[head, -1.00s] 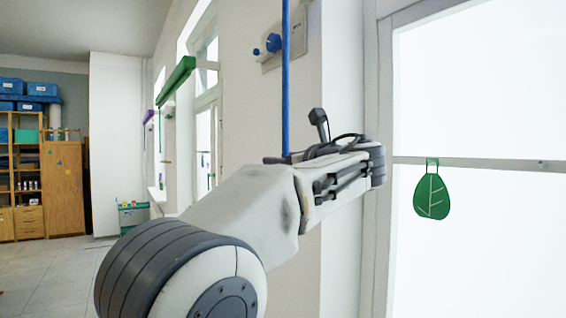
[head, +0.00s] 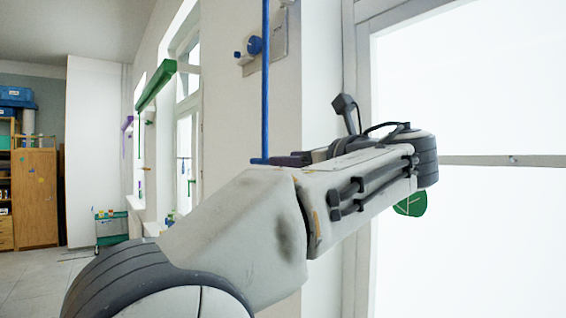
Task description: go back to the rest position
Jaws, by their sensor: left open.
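My left arm comes in from the lower left and reaches up to the right across the middle of the head view. Its wrist, with a small dark camera on top, is in front of the window. My left gripper (head: 287,159) shows only in part, as dark pieces behind the upper edge of the arm. It is open, and I see nothing held in it. A thin blue rod (head: 265,85) hangs down to the left of it. Its lower end is beside the gripper, and I cannot tell whether they touch. My right gripper is not in view.
The bright window (head: 470,90) is at right. A green leaf ornament (head: 411,204) is mostly hidden behind my wrist. A green roller (head: 155,84) sticks out from the wall. A wooden cabinet (head: 36,195) and a green trolley (head: 111,228) stand far left, with clear floor before them.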

